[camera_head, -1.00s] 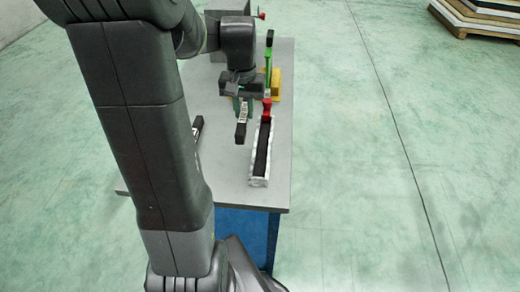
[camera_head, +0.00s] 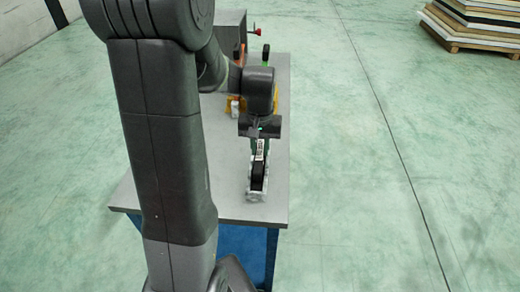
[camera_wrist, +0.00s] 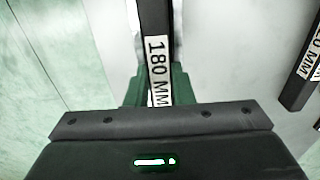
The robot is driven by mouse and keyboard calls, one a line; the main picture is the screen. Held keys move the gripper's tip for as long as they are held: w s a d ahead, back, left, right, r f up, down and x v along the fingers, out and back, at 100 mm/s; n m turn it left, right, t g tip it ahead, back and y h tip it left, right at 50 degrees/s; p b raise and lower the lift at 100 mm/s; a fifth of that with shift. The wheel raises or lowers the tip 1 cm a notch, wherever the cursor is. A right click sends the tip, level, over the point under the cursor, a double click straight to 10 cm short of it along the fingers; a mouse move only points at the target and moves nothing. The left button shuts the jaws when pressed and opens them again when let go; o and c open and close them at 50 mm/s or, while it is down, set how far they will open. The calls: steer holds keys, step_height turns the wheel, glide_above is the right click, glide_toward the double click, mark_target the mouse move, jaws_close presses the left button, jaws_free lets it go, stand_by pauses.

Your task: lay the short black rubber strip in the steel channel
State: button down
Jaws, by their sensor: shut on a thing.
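My gripper (camera_head: 259,140) is shut on a black rubber strip (camera_head: 260,158) with a white label; the label reads 180 MM in the wrist view (camera_wrist: 157,70). The green fingers (camera_wrist: 182,88) stand on either side of the strip. The strip is above or in the steel channel (camera_head: 254,197), roughly lined up with it; I cannot tell whether it touches the bottom. The channel's far part is hidden by my gripper. A second labelled black strip (camera_wrist: 305,75) lies apart at the right of the wrist view; its number is cut off.
The channel lies on a grey table (camera_head: 226,207) near its front edge. Behind are a small white bottle (camera_head: 233,108), a yellow object (camera_head: 274,98), a green-and-black tool (camera_head: 265,54) and a dark box (camera_head: 231,32). My arm hides the table's left side.

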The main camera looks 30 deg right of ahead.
steer(key=shift+f, duration=0.5)
steer(key=shift+f, duration=0.1)
